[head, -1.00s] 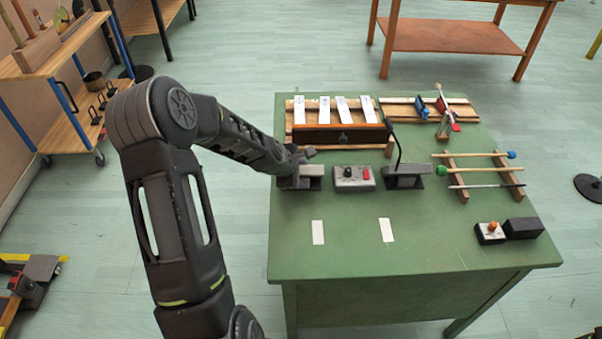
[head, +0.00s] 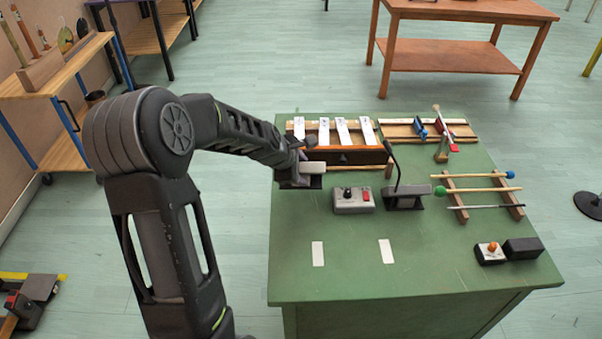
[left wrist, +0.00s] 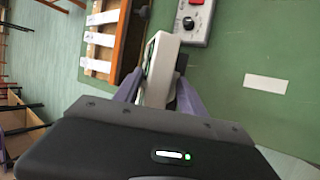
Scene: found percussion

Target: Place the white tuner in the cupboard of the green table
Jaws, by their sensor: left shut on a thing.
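My left gripper (head: 300,172) is shut on the white tuner (head: 311,167), near the left edge of the green table (head: 350,275). In the left wrist view the tuner (left wrist: 161,62) stands between the two purple-grey fingers (left wrist: 158,92). It appears held above the tabletop, though the gap is hard to judge. The table's front shows only as a narrow green strip below the top, and no cupboard opening is visible. My right gripper is not in view.
Just right of the gripper are a grey control box (head: 353,200) and a dark stand with a bent stem (head: 405,201). Behind is a rack of white bars (head: 341,131). Mallets (head: 478,190) lie at the right. The table's front middle is clear except for two white labels (head: 318,254).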

